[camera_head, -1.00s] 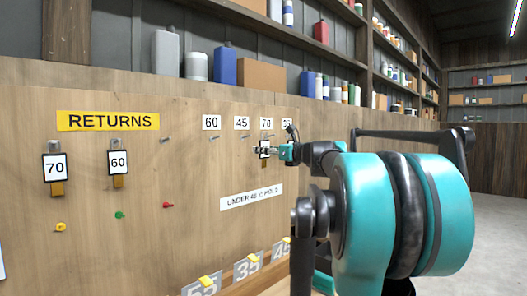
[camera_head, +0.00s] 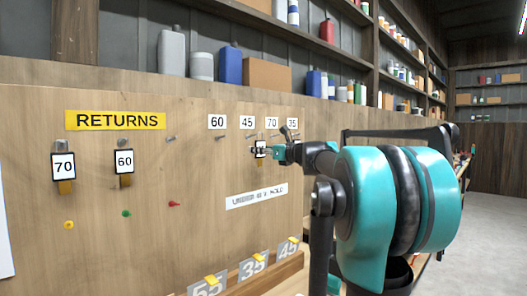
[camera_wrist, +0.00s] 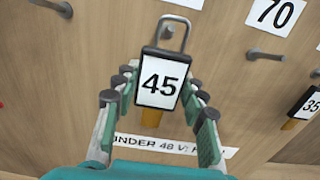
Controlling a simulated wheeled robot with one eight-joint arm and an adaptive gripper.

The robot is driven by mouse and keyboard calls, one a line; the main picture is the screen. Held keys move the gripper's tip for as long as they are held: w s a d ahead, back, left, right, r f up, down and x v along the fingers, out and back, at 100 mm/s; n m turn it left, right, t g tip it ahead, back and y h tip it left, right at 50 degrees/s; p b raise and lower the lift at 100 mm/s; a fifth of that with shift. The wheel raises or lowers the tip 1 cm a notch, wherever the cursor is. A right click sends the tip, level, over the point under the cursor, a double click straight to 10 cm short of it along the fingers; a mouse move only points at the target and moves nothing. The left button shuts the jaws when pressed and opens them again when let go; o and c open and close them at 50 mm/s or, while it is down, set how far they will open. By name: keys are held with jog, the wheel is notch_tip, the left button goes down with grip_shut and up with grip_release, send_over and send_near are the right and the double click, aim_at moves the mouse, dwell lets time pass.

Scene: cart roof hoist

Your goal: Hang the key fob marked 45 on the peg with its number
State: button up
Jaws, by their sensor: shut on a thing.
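The key fob marked 45 (camera_wrist: 160,82) is a white tag in a black frame with a tan lower end and a metal loop (camera_wrist: 175,33) on top. My gripper (camera_wrist: 161,83) is shut on it, a finger on each side, number facing the camera. In the head view the fob (camera_head: 260,149) is upright before the board, below and slightly right of the 45 label (camera_head: 247,122). In the wrist view the loop reaches up towards a label cut off at the top edge.
The 70 peg (camera_wrist: 266,55) is bare, right of the loop. A fob marked 35 (camera_wrist: 307,104) hangs further right. The bare 60 peg (camera_head: 220,138) is left. Fobs 70 (camera_head: 64,168) and 60 (camera_head: 124,162) hang under RETURNS (camera_head: 115,121).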

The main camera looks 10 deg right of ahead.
aim_at(247, 150)
jog(key=shift+f+x, duration=0.15)
jog(key=shift+x, duration=1)
jog(key=shift+f+x, duration=0.1)
jog(key=shift+x, duration=1)
jog(key=o, duration=1.3)
jog(key=shift+o, duration=0.2)
